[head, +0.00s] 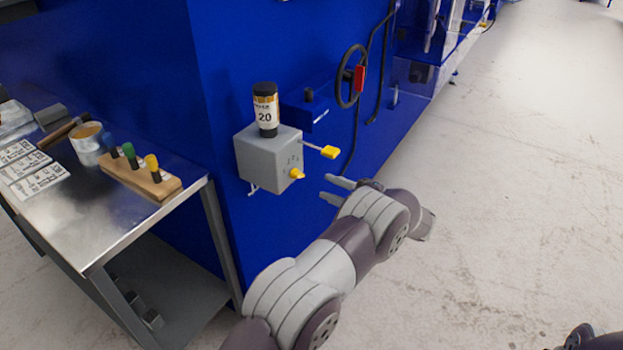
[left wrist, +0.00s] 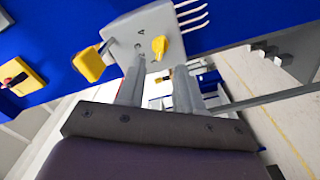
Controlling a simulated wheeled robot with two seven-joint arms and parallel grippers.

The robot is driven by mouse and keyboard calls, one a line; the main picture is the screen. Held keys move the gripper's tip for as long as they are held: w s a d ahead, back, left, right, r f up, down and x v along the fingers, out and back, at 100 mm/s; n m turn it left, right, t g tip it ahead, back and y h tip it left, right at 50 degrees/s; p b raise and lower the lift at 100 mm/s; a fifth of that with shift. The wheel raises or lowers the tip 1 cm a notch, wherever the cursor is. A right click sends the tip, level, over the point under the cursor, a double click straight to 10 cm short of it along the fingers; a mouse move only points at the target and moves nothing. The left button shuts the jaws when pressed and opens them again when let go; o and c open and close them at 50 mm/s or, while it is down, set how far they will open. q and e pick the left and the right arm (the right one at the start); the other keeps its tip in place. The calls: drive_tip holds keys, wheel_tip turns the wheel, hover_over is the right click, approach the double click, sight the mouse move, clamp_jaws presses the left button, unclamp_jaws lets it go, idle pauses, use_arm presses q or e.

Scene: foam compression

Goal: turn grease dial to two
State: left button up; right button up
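The grease dial (head: 297,173) is a small yellow knob on the front of a grey box (head: 262,160) fixed to the blue machine. In the left wrist view the yellow dial (left wrist: 159,46) shows just beyond the fingertips, with a small printed 4 near it.
A yellow-ended lever (head: 330,152) sticks out of the box near my left gripper. A dark bottle marked 20 (head: 265,108) stands on the box. A black handwheel (head: 351,76) is behind. A metal cart (head: 120,220) stands at left. The floor at right is clear.

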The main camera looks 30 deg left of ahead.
sight(301, 177)
use_arm(q)
drive_tip(key=a, duration=0.8)
drive_tip(key=shift+w, duration=0.2)
clamp_jaws()
drive_tip(key=shift+m, duration=0.3)
drive_tip(key=m+p, duration=0.1)
drive_tip(key=m, duration=0.1)
drive_tip(key=shift+r+m+p, duration=0.1)
drive_tip(key=shift+m+p, duration=1.1)
drive_tip(key=shift+m, duration=1.4)
